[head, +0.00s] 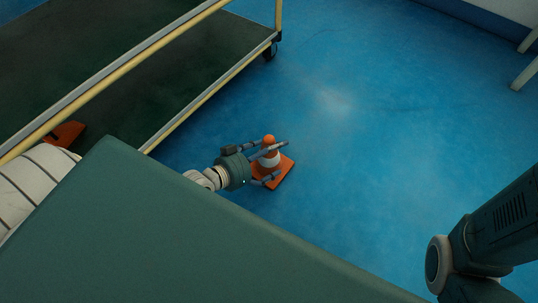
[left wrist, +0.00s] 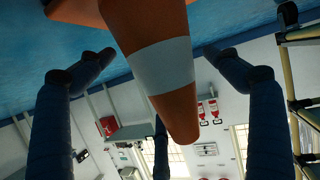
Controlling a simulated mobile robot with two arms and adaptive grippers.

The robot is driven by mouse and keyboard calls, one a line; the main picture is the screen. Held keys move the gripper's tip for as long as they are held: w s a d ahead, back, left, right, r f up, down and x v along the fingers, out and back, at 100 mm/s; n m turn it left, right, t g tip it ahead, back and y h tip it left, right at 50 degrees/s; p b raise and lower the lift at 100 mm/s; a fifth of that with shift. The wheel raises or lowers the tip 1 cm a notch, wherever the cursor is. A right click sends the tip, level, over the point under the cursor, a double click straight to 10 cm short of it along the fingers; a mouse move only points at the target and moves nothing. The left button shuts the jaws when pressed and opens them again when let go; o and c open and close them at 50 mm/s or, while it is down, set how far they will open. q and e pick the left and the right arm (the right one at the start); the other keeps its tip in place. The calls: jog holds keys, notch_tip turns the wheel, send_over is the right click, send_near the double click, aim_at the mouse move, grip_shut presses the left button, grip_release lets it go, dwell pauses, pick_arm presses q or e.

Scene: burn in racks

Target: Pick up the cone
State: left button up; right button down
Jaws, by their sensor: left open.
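An orange cone (head: 270,158) with a white band stands upright on the blue floor, on a square orange base. My left gripper (head: 273,163) reaches it from the left, with its open fingers around the cone's upper part. In the left wrist view the cone (left wrist: 160,65) hangs upside down in the picture between the spread fingers. Gaps show between the cone and the fingers on both sides there. My right gripper is not in view; only part of my right arm shows at the lower right in the head view.
A shelved cart (head: 190,105) with yellow rails and dark decks stands at the upper left, close to my left arm. An orange object (head: 66,133) shows at its lower left, partly hidden. White legs (head: 526,70) stand at the far right. The blue floor (head: 390,130) right of the cone is clear.

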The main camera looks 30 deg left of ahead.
pick_arm(q)
jog(key=shift+w+r, duration=0.1)
jog(key=c, duration=1.9)
